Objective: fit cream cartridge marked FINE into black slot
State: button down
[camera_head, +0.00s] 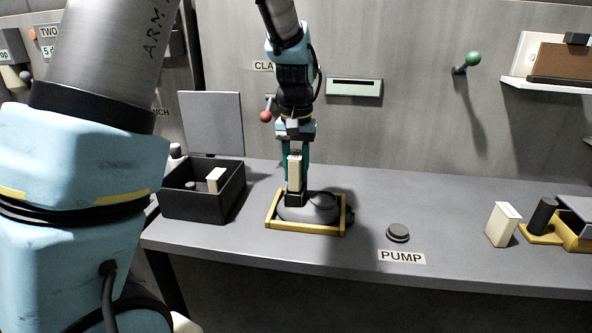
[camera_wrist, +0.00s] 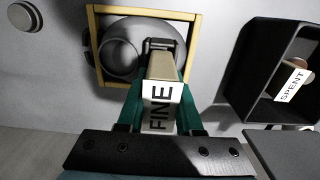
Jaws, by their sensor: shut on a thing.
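The cream cartridge (camera_head: 294,173) is upright between the teal fingers of my gripper (camera_head: 295,180), which is shut on it. In the wrist view its label on the cartridge (camera_wrist: 160,106) reads FINE. The black slot (camera_head: 295,199) stands on the left side of a dark round body inside a yellow frame (camera_head: 310,230). The cartridge's lower end meets the top of the slot in the head view. In the wrist view the slot (camera_wrist: 163,45) shows just beyond that end. I cannot tell how far in it is, if at all.
A black open bin (camera_head: 203,205) to the left holds a cream cartridge; the wrist view shows a SPENT label (camera_wrist: 291,86) in it. A round button (camera_head: 398,232) is by the PUMP label. Another cream cartridge (camera_head: 502,225) stands at right. A red-knobbed lever (camera_head: 266,116) is behind my gripper.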

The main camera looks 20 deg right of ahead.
jog(key=shift+f+b, duration=0.4)
jog(key=shift+f, duration=0.35)
dwell(0.6)
jog(key=shift+c, duration=2.4)
grip_release()
jog(key=shift+a+f, duration=0.1)
